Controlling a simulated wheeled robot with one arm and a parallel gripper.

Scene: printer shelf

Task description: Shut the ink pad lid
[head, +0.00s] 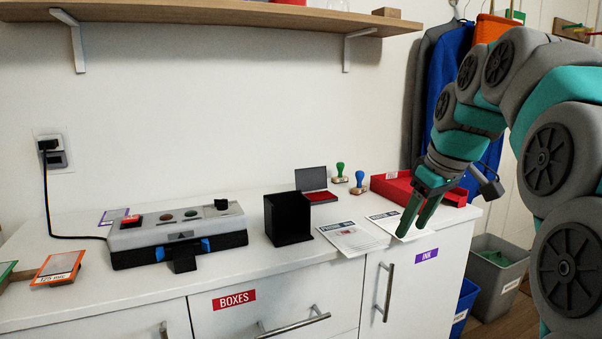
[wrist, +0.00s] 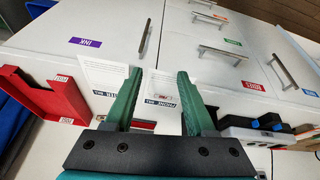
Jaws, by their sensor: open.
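The ink pad (head: 320,197) is a small flat case with a red pad, at the back of the white counter in the head view. Its dark grey lid (head: 311,178) stands open, raised at the back edge. My gripper (head: 410,231) is open and empty, fingers pointing down over the counter's front edge, to the right of and nearer than the pad. In the wrist view the two green fingers (wrist: 159,74) are apart, with printed paper and the counter edge beyond them.
A black open box (head: 288,218) stands left of and in front of the pad. A green stamp (head: 340,172) and a blue stamp (head: 359,182) stand to its right, then a red tray (head: 455,196). Printed sheets (head: 352,238) lie in front. A grey device (head: 178,232) sits left.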

